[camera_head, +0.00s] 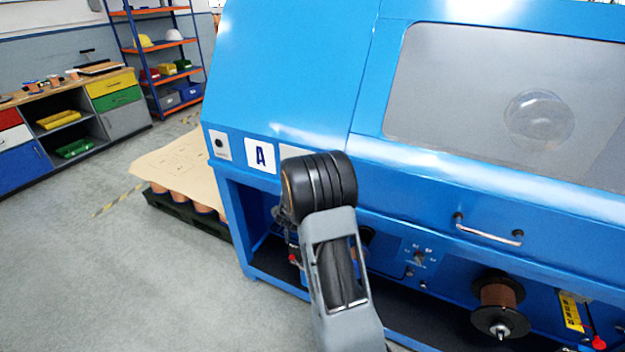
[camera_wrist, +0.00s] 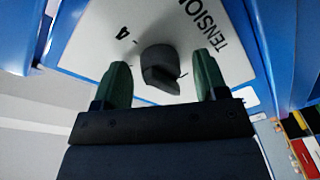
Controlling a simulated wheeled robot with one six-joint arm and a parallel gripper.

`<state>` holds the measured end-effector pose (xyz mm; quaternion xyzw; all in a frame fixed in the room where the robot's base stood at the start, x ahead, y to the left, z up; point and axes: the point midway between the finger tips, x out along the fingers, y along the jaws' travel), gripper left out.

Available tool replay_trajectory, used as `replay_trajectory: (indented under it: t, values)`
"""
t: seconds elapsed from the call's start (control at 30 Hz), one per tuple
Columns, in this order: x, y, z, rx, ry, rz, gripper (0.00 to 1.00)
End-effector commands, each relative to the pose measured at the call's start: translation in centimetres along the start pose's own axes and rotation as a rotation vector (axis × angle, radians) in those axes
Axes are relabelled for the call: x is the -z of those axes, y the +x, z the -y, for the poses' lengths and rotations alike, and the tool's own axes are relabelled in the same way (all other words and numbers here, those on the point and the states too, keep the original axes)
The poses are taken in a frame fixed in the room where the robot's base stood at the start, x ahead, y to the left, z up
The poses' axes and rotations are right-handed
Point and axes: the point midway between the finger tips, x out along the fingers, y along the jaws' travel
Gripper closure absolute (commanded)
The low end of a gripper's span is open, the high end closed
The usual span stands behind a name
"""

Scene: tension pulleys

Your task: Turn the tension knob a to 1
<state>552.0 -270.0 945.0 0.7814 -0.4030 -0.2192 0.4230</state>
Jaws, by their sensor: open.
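The black tension knob (camera_wrist: 160,68) sits on a white plate (camera_wrist: 100,35) printed with "TENSION" and a "4" in the wrist view. The knob's pointer setting cannot be read clearly. My gripper (camera_wrist: 162,60) is open, with one green finger on each side of the knob and a visible gap on both sides. The knob lies between the fingertips. In the head view my arm hides the knob and my gripper.
The machine has a door handle (camera_head: 488,232) and a copper-coloured spool (camera_head: 497,300) low on the right. A pallet with a cardboard sheet (camera_head: 180,168) stands left of the machine. The grey floor (camera_head: 130,270) at the front left is clear.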

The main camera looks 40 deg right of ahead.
Motion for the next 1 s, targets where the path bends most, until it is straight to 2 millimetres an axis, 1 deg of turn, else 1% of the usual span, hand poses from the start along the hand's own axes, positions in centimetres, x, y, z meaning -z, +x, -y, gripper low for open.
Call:
replay_trajectory:
  t: [0.13, 0.23, 0.37, 0.5, 0.7, 0.83, 1.0]
  values:
    - [0.0, -0.3, 0.0, 0.001, 0.000, 0.000, 0.34]
    - [0.1, -1.4, 0.1, 0.001, 0.000, -0.001, 0.34]
    - [0.1, -3.7, 0.1, 0.002, 0.000, -0.003, 0.34]
    - [0.1, -6.7, 0.1, 0.003, 0.000, -0.004, 0.34]
    - [0.1, -10.4, 0.1, 0.002, 0.001, -0.003, 0.34]
    - [0.1, -12.2, 0.1, 0.002, 0.001, -0.003, 0.34]
    - [0.1, -13.4, 0.0, 0.001, 0.001, -0.002, 0.34]
